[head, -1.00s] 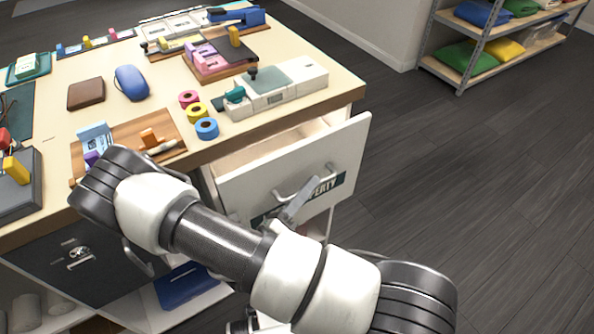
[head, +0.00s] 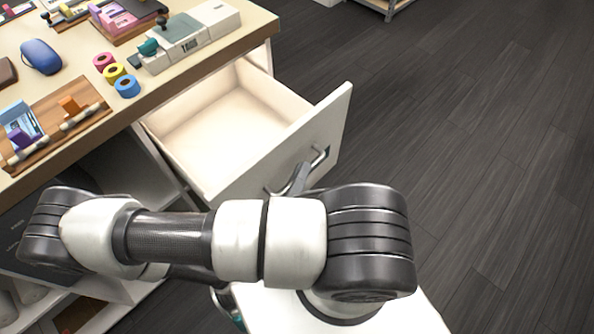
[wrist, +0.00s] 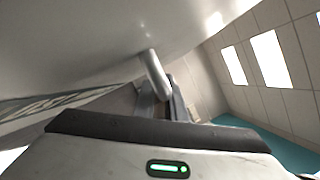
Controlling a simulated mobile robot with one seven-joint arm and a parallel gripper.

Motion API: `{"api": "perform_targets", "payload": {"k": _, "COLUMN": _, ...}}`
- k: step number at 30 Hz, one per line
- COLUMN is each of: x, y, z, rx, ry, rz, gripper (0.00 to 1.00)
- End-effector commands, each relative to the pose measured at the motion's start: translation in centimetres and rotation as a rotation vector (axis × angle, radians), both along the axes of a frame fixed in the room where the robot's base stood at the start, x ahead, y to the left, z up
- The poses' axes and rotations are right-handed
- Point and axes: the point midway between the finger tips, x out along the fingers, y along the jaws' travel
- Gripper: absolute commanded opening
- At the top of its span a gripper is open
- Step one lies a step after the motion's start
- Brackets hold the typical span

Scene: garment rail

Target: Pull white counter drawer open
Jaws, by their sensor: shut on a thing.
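The white counter drawer (head: 232,127) stands well out from the counter in the head view, and its inside looks empty. Its front (head: 335,113) carries a metal bar handle (head: 320,157) and a dark label. My gripper (head: 300,178) is at the handle, partly hidden behind my arm. In the wrist view, my gripper (wrist: 162,98) is shut on the handle (wrist: 155,72), close under the white drawer front (wrist: 120,55). The lettering on the label (wrist: 45,112) is cut off there.
The wooden counter top (head: 180,95) holds a label device (head: 185,40), rolls of coloured tape (head: 115,72), a blue case (head: 41,56) and a wooden tray (head: 55,125). Open shelves lie below the counter. The dark floor (head: 450,150) to the right is clear.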

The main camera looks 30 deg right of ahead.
Motion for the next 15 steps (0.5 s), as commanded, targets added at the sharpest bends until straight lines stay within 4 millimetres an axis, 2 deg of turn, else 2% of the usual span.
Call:
{"api": "perform_targets", "payload": {"k": 8, "x": -0.02, "y": 0.08, "z": -0.11, "rx": 0.003, "ry": 0.002, "rz": 0.000, "gripper": 0.00}}
{"api": "perform_targets", "payload": {"k": 9, "x": -0.02, "y": 0.08, "z": -0.11, "rx": 0.003, "ry": 0.002, "rz": 0.000, "gripper": 0.12}}
{"api": "perform_targets", "payload": {"k": 10, "x": -0.02, "y": 0.08, "z": -0.11, "rx": 0.003, "ry": 0.002, "rz": 0.000, "gripper": 0.18}}
{"api": "perform_targets", "payload": {"k": 15, "x": 0.00, "y": 0.05, "z": -0.08, "rx": 0.002, "ry": 0.001, "rz": 0.000, "gripper": 0.19}}
